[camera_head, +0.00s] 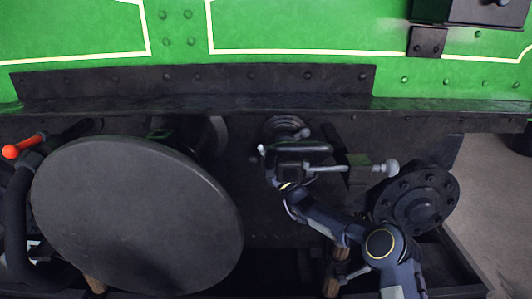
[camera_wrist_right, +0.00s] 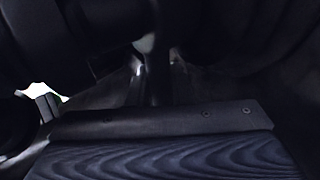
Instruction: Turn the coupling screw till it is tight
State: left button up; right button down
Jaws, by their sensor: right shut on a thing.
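The coupling screw (camera_head: 335,168) hangs at the middle of the dark buffer beam in the head view. Its pale round-ended bar (camera_head: 388,167) sticks out to the right. A dark link and hook (camera_head: 287,130) sit above it, against the beam. My right gripper (camera_head: 288,173) reaches up from the lower right and is shut on the coupling screw, left of the round end. The exact grip spot is hidden by dark parts. In the right wrist view a dark upright bar (camera_wrist_right: 158,60) runs down the middle; the fingers cannot be made out clearly. My left gripper is not in view.
A big dark buffer disc (camera_head: 135,215) stands close on the left. A smaller bolted round flange (camera_head: 415,197) is at the right, near my right arm. A red-handled tap (camera_head: 22,147) and dark hose are at the far left. Pale ground shows at the far right.

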jog(key=shift+d+f+n+g+h+p, duration=0.25)
jog(key=shift+d+f+n+g+p, duration=0.25)
jog(key=shift+n+g+p, duration=0.65)
jog(key=shift+d+f+n+g+h+p, duration=0.35)
jog(key=shift+d+n+g+p, duration=0.2)
jog(key=shift+n+g+p, duration=0.55)
jog(key=shift+d+f+n+g+h+p, duration=0.2)
jog(key=shift+d+f+n+g+p, duration=0.3)
jog(key=shift+n+g+p, duration=0.6)
